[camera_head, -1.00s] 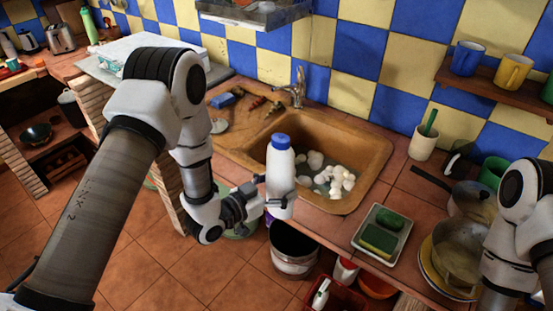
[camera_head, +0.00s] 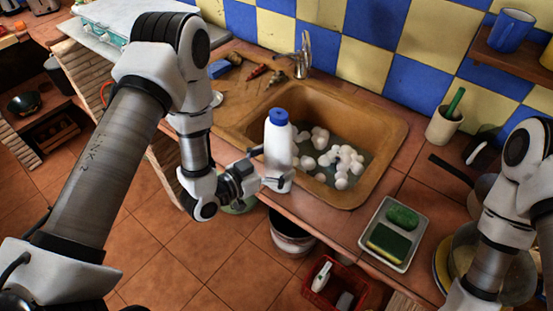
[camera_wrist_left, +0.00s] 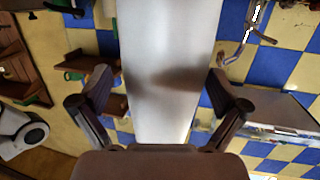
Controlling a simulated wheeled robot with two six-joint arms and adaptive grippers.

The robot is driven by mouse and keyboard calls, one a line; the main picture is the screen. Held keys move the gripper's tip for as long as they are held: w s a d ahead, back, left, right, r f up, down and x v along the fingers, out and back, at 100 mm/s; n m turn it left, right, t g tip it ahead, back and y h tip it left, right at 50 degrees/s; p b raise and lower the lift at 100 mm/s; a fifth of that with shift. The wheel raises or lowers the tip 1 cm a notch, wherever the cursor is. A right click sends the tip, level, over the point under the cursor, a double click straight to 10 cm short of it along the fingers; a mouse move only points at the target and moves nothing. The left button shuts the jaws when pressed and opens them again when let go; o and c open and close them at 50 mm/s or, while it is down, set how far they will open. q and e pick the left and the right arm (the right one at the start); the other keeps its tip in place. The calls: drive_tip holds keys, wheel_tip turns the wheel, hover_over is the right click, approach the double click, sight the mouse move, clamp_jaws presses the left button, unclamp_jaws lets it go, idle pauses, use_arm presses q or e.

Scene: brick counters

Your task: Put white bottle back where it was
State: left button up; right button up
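The white bottle (camera_head: 279,143) with a blue cap stands upright in my left gripper (camera_head: 276,182), in front of the sink's near left edge in the head view. My left gripper is shut around the bottle's lower part. In the left wrist view the white bottle (camera_wrist_left: 170,65) fills the middle, with a finger of the left gripper (camera_wrist_left: 162,105) on each side. Only part of my right arm shows at the right edge of the head view; its gripper is out of the picture.
The brown sink (camera_head: 376,155) holds water and several white round things. A tray (camera_head: 367,243) with sponges lies right of it on the tiled counter. A dark bucket (camera_head: 290,235) and a red crate (camera_head: 335,285) stand below the counter edge. Pans are at the right.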

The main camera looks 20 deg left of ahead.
use_arm(q)
drive_tip(key=shift+s, duration=0.1)
drive_tip(key=shift+a+f, duration=0.1)
drive_tip(key=shift+a, duration=0.05)
drive_tip(key=v, duration=1.2)
drive_tip(key=s+f+n+g+y, duration=0.1)
drive_tip(key=s+f+g+y, duration=0.2)
drive_tip(key=f, duration=0.5)
drive_tip(key=s+f+n+g+y, duration=0.1)
drive_tip(key=s+f+n+g, duration=0.1)
drive_tip(key=s+f+g, duration=0.45)
drive_tip(key=s+a+f+n+g+y, duration=0.3)
drive_tip(key=s+f+g+y, duration=0.1)
drive_tip(key=s+f, duration=0.2)
drive_tip(key=shift+s+f+n, duration=0.35)
drive_tip(key=shift+s+n, duration=0.05)
drive_tip(key=shift+s, duration=0.1)
